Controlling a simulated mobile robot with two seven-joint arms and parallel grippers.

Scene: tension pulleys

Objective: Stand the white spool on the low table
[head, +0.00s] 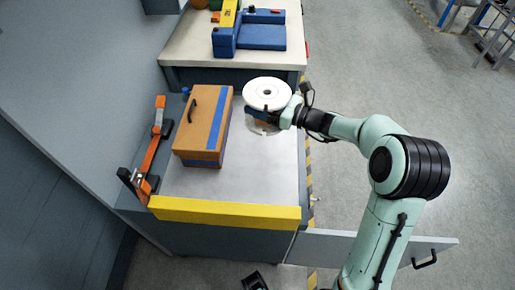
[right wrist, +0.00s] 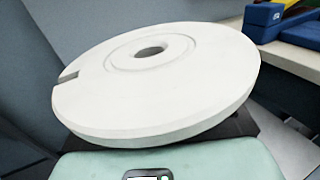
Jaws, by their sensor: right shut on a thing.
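The white spool (head: 267,91) is at the right side of the grey-topped low table (head: 240,182), with its round upper flange and centre hole facing up. Part of its lower flange shows beneath. My right gripper (head: 284,115) is shut on the spool between the flanges, from the right. I cannot tell whether the spool touches the tabletop. In the right wrist view the upper flange (right wrist: 160,85) fills the middle and hides the fingers. A dark piece at the bottom edge of the head view (head: 255,282) looks like my left gripper; its jaws are unclear.
A brown case with a blue stripe (head: 203,120) stands on the table left of the spool. An orange and black tool (head: 155,140) lies along the left edge. A yellow strip (head: 225,212) edges the front. Behind is a bench (head: 190,50) with a blue item (head: 262,37).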

